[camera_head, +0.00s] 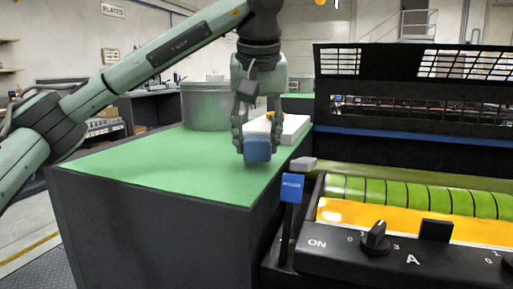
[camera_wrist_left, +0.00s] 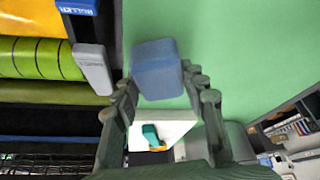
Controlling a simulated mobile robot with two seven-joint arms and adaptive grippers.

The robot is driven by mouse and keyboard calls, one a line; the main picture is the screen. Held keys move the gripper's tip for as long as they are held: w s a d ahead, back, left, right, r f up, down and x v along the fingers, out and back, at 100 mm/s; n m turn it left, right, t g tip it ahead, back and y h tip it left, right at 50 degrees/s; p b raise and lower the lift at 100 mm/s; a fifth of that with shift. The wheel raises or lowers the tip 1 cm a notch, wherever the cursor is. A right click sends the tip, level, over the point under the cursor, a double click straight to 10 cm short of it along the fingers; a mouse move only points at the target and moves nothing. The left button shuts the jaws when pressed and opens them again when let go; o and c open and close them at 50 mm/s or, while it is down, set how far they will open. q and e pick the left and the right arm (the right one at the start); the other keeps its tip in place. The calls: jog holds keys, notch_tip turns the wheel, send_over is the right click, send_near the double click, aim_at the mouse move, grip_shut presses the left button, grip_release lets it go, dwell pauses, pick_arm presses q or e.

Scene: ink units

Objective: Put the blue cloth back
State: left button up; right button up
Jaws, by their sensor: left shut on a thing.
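The blue cloth (camera_head: 257,150) is a small folded block, and it also shows in the wrist view (camera_wrist_left: 157,70). My left gripper (camera_head: 252,136) points down and is shut on it, a finger at either side. The cloth is over the green bench top (camera_head: 150,165), near its right edge. I cannot tell whether it touches the top. My right gripper is not in view.
A white block (camera_head: 294,129) with a small green and orange thing (camera_wrist_left: 151,136) on it lies behind the cloth. A grey metal drum (camera_head: 204,107) stands behind. The press with green rollers (camera_head: 410,195) and a blue-topped lever (camera_head: 291,187) is at right. The left bench top is clear.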

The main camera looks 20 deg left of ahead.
pick_arm(q)
jog(key=shift+f, duration=0.65)
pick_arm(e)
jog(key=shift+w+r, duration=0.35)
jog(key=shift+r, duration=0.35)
pick_arm(q)
jog(key=shift+f, duration=0.1)
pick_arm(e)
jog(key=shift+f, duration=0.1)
pick_arm(q)
jog(key=shift+f, duration=0.15)
jog(key=o, duration=1)
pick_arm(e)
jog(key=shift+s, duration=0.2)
